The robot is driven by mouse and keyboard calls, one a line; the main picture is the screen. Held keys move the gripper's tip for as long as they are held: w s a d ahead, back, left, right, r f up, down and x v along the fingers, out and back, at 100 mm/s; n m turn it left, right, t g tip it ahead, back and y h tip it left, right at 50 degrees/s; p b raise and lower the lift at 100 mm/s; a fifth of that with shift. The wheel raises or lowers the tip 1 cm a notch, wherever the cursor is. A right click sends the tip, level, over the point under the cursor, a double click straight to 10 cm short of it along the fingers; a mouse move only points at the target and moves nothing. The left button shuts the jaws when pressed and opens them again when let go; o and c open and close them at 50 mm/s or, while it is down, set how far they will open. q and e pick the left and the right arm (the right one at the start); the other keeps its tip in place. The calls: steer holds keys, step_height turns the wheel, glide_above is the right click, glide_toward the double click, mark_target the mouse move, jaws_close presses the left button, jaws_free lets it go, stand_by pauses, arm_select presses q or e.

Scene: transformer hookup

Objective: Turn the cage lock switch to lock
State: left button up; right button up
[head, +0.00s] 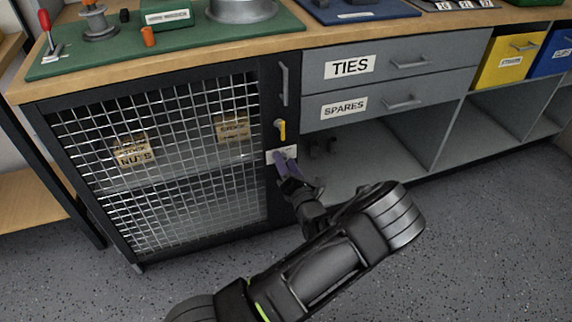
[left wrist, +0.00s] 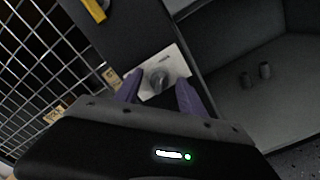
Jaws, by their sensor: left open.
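The cage lock switch (left wrist: 158,80) is a dark grey knob on a white plate (left wrist: 176,62), seen in the left wrist view. In the head view the plate (head: 272,157) sits on the dark cage frame below a yellow handle, and the knob is hidden by my gripper. My left gripper (head: 284,163) has purple fingers and is open in front of the plate. In the left wrist view its fingertips (left wrist: 158,88) stand on either side of the knob; I cannot tell whether they touch it. The knob's exact setting is too small to read. My right gripper is not in view.
The mesh cage door (head: 150,165) with boxes behind it is left of the switch. A yellow handle (head: 281,130) is just above the plate. Open grey shelving (head: 370,165) lies to the right, under the TIES drawer (head: 385,68) and the SPARES drawer (head: 380,104).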

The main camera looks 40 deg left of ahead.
arm_select(q)
jaws_close()
stand_by(0.4)
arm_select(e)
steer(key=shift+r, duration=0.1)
arm_select(q)
steer(key=n+p, duration=0.2)
steer(key=n, duration=0.4)
steer(key=n+p, duration=0.2)
steer(key=n, duration=0.4)
steer(key=n+p, duration=0.2)
steer(key=n, duration=0.4)
steer(key=shift+s+a+p, duration=0.1)
steer(key=shift+s+p, duration=0.15)
steer(key=shift+p, duration=0.15)
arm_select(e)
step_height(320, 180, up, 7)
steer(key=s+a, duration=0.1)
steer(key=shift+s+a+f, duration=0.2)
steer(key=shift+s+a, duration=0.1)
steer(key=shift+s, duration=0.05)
arm_select(q)
jaws_free()
